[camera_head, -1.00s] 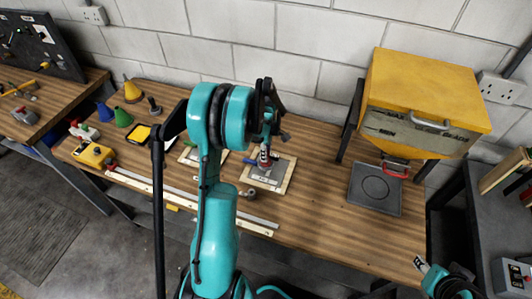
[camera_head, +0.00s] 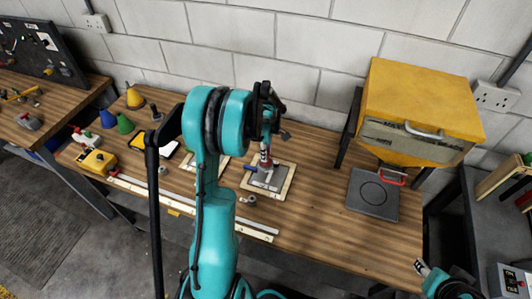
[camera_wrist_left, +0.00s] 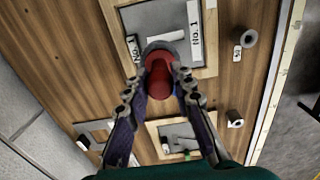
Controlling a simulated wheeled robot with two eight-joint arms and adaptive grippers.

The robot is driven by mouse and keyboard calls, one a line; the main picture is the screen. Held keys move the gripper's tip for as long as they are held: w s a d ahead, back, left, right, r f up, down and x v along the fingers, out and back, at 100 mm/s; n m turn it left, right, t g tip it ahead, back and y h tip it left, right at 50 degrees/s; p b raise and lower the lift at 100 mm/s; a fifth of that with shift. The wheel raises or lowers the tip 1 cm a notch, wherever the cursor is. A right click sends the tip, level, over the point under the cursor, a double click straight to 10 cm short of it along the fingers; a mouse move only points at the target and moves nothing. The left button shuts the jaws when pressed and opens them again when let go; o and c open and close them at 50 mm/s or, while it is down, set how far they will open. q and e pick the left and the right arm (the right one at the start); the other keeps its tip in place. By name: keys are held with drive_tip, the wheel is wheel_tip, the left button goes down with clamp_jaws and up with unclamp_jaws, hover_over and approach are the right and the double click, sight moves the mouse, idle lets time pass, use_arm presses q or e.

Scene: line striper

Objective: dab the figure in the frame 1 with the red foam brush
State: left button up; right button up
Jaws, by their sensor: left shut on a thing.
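My left gripper (camera_head: 266,135) (camera_wrist_left: 160,90) is shut on the red foam brush (camera_head: 265,158), with its round grey end away from me. The red brush (camera_wrist_left: 158,80) is between both fingers in the left wrist view. Frame 1 (camera_head: 289,183) is a wooden frame around a grey panel; in the left wrist view its wood (camera_wrist_left: 211,55) surrounds labels reading "No. 1". A pale figure (camera_wrist_left: 167,36) on the panel is partly hidden by the brush.
A second wooden frame (camera_wrist_left: 153,128) lies beside frame 1. A long pale rail (camera_head: 250,229) runs along the bench front. A yellow cabinet (camera_head: 422,95) stands right above a dark plate (camera_head: 372,194). Cones (camera_head: 134,98) and a yellow device (camera_head: 97,162) are at left.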

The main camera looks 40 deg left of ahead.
use_arm(q)
drive_tip(key=shift+r+p, duration=1.5)
drive_tip(key=shift+r, duration=1.05)
